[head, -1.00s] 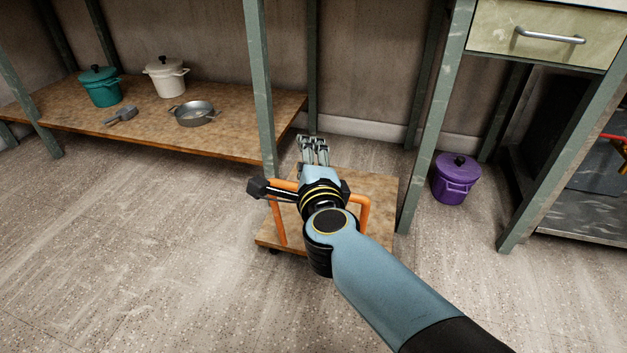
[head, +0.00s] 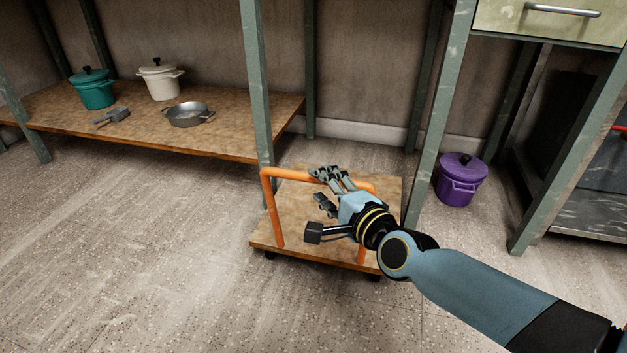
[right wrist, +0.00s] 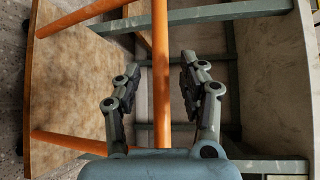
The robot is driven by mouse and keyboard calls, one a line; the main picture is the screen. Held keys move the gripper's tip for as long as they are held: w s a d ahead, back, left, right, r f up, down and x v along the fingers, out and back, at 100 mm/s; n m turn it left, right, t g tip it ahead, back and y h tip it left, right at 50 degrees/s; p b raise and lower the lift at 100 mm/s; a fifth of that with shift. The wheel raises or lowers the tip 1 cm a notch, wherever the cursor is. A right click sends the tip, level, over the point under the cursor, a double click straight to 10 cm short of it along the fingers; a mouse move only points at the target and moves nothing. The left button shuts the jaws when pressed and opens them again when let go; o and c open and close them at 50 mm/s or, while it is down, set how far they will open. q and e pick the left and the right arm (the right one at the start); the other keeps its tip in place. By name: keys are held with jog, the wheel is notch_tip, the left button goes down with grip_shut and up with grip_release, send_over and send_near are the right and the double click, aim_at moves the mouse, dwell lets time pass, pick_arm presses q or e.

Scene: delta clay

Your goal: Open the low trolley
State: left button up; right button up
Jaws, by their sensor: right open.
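The low trolley (head: 345,215) is a flat wooden board on small casters with an orange tube handle (head: 290,174) standing up from it. It sits on the floor between two green posts. My right gripper (head: 320,187) is at the handle's top bar, with its fingers open. In the right wrist view, an orange bar (right wrist: 160,85) of the handle runs between the two open fingers, with gaps visible on both sides. The trolley's board (right wrist: 75,90) shows at the left there. My left gripper is not in view.
A wooden shelf (head: 225,143) with pots and a pan is at the left. A green post (head: 258,90) stands close by the trolley's left side. A purple pot (head: 458,182) is on the floor to the right. The floor in front is clear.

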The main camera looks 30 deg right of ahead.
aim_at(317, 182)
jog(key=w, duration=0.4)
jog(key=shift+d+f, duration=0.15)
jog(key=shift+f, duration=0.2)
grip_shut()
